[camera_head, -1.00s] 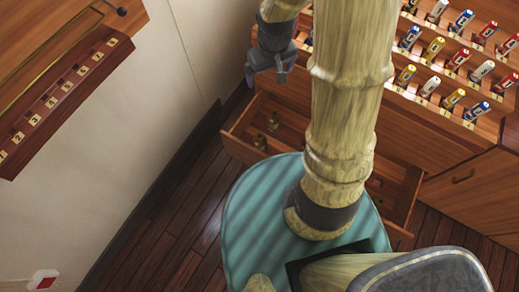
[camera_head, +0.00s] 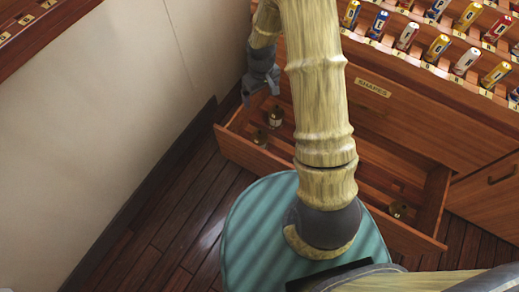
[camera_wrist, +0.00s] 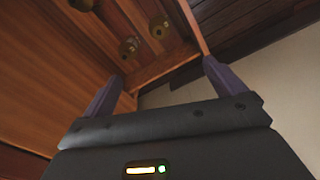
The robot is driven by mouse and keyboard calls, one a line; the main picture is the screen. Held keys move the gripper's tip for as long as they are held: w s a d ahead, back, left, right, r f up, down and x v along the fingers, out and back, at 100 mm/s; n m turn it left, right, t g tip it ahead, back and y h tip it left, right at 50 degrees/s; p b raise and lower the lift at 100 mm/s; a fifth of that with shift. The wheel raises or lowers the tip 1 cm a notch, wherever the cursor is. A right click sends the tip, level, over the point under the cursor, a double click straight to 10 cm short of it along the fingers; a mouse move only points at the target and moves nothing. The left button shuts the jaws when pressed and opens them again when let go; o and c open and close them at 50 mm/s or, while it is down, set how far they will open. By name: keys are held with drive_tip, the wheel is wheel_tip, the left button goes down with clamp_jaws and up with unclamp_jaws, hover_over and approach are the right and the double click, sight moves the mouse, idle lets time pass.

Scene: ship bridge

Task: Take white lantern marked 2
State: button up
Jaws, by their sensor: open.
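Small brass-coloured lanterns stand in an open wooden drawer (camera_head: 250,152). Two are close together at its left end: a nearer one (camera_head: 261,137) and one behind it with a pale side (camera_head: 276,118). A third (camera_head: 399,210) is at the right end. No number is readable on any, so I cannot tell which is marked 2. My gripper (camera_head: 262,92) is above the drawer's left end, apart from the lanterns. In the wrist view its fingers (camera_wrist: 162,76) are spread and empty, with lanterns (camera_wrist: 130,47) (camera_wrist: 160,27) beyond them.
Dark plank floor (camera_head: 165,235) is clear left of the drawer.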

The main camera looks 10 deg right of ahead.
drive_tip(key=n+b, duration=0.1)
drive_tip(key=b, duration=0.7)
hover_over(259, 134)
wheel_tip(259, 134, down, 16)
drive_tip(key=f, duration=0.1)
drive_tip(key=shift+r+g, duration=0.3)
drive_tip(key=shift+f, duration=0.1)
wheel_tip(259, 134, down, 12)
drive_tip(key=b, duration=0.4)
drive_tip(key=shift+f, duration=0.1)
drive_tip(key=f+b, duration=0.2)
drive_tip(key=f, duration=0.1)
drive_tip(key=f+b, duration=0.1)
drive_tip(key=f, duration=0.1)
drive_tip(key=shift+w+d+f, duration=0.1)
drive_tip(key=shift+w+d, duration=0.1)
drive_tip(key=shift+w, duration=0.2)
